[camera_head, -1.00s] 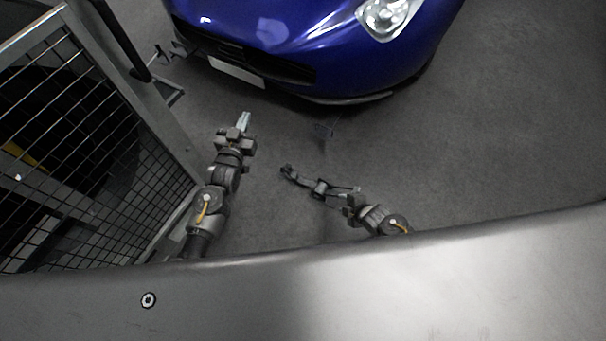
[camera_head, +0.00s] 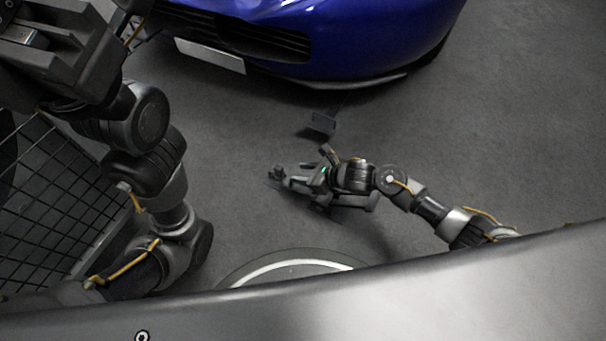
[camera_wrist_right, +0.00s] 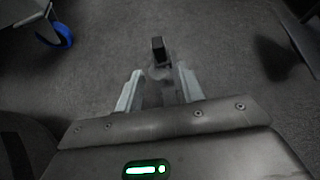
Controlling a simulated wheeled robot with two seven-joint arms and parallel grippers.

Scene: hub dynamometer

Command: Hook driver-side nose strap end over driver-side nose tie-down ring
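My right gripper (camera_head: 288,178) is low over the floor, right of centre, pointing left. In the right wrist view its pale fingers (camera_wrist_right: 160,90) stand on either side of a grey piece with a dark upright block (camera_wrist_right: 158,48) at its far end. This looks like the strap end, held between the fingers. The block also shows at the gripper's tip in the head view (camera_head: 276,173). A small dark bracket (camera_head: 322,122), possibly the tie-down ring, is on the floor below the car's nose, apart from the gripper. My left gripper (camera_head: 40,40) is large at upper left; its fingertips are unclear.
The blue car's nose (camera_head: 350,35) fills the top. A mesh guard (camera_head: 60,200) stands at left, partly behind my left arm. A round plate with a pale ring (camera_head: 290,268) is at lower centre. Floor at right is clear.

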